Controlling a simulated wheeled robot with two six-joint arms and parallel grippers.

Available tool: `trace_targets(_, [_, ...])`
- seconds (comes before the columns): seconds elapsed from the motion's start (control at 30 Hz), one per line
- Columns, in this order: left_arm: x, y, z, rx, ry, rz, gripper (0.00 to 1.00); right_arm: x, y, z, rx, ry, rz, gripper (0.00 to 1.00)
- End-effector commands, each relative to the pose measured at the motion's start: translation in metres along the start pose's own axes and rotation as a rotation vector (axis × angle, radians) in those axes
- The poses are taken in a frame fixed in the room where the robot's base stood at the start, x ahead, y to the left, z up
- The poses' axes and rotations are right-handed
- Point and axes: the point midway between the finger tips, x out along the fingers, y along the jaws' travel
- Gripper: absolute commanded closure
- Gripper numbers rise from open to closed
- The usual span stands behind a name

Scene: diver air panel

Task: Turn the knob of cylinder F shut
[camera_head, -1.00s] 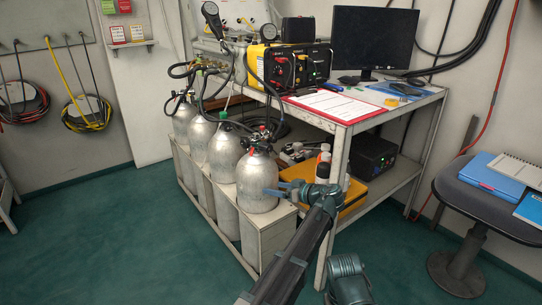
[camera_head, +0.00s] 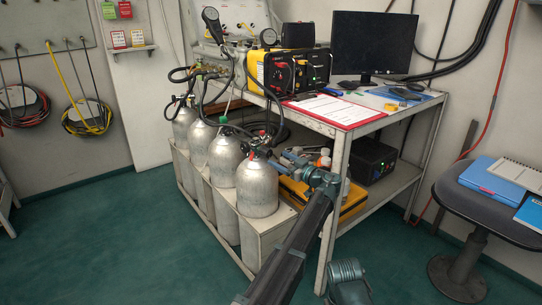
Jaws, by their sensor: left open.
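Several silver cylinders stand in a row in a pale rack (camera_head: 267,226). The nearest cylinder (camera_head: 257,190) has a dark valve with red on top (camera_head: 252,153). Others are the second cylinder (camera_head: 224,158), the third (camera_head: 199,140) and the farthest (camera_head: 184,122). I cannot read any letter, so I cannot tell which is cylinder F. My left gripper (camera_head: 284,160) is open, just right of the nearest cylinder's top and at about valve height. It points left, and its fingertips look small and partly lost against the clutter behind. My right gripper is out of view.
Black hoses (camera_head: 207,109) run from the cylinder tops to the bench. The bench leg (camera_head: 331,215) and a yellow case (camera_head: 352,202) on the lower shelf are close behind my left arm. A stool (camera_head: 470,205) stands at right. The green floor at left is clear.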

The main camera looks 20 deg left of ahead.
Motion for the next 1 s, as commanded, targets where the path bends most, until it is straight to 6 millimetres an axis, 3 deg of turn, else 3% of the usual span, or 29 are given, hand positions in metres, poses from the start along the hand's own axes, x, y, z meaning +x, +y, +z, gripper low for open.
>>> trace_targets(0.1, [0.023,0.001,0.0,0.0,0.0,-0.002,0.2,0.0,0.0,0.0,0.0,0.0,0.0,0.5])
trace_targets(0.3, [0.047,0.001,0.0,0.0,0.0,-0.001,0.2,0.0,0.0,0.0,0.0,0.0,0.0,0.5])
trace_targets(0.77, [0.056,0.0,0.0,0.0,-0.001,0.001,0.2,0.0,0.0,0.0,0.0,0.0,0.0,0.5])
trace_targets(1.0, [0.056,0.0,0.0,0.0,-0.001,0.0,0.62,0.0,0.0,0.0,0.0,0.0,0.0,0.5])
